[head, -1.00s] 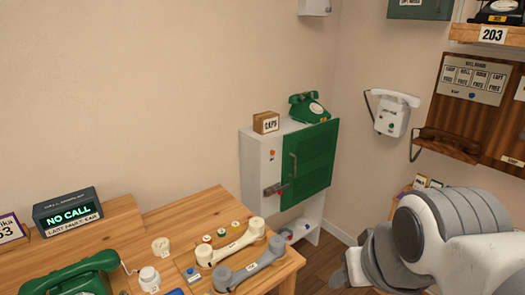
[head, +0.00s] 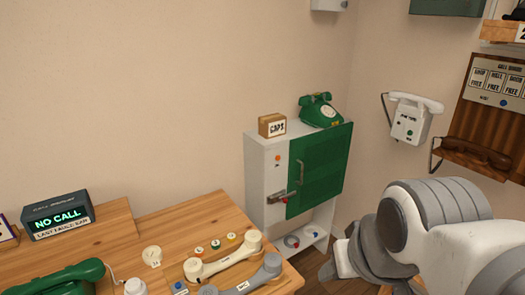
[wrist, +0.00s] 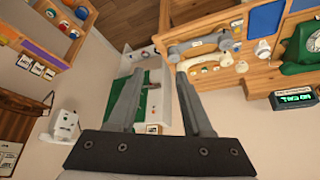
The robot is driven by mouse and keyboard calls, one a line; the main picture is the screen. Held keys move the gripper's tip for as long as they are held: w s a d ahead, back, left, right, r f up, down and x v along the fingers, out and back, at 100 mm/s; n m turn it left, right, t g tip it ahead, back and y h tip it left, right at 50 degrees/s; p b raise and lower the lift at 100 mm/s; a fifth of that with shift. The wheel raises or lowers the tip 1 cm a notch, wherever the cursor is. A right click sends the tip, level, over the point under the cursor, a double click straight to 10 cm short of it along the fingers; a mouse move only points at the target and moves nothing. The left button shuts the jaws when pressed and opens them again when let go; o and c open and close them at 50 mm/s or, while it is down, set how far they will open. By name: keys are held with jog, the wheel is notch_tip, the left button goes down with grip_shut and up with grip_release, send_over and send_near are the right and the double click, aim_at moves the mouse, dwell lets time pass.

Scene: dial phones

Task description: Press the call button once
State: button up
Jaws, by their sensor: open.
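I cannot tell which control is the call button. A dark display (head: 58,213) on the wooden desk reads "NO CALL". A call board (head: 500,80) at the right has a small blue button (head: 503,103) at its edge. A white wall phone (head: 412,118) shows small coloured dots on its face. A white cabinet (head: 265,180) with a green door has an orange button (head: 277,158). My gripper (wrist: 161,73) is open and empty in the wrist view, its fingers spread in front of the cabinet, apart from everything.
The desk (head: 110,255) holds a green phone (head: 60,278), two handsets (head: 225,260) and several small knobs. A green phone (head: 320,110) and a "CAPS" box (head: 272,125) stand on the cabinet. A brown handset (head: 478,152) rests on a shelf at the right. The wall above the desk is bare.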

grip_shut()
dwell(1.7)
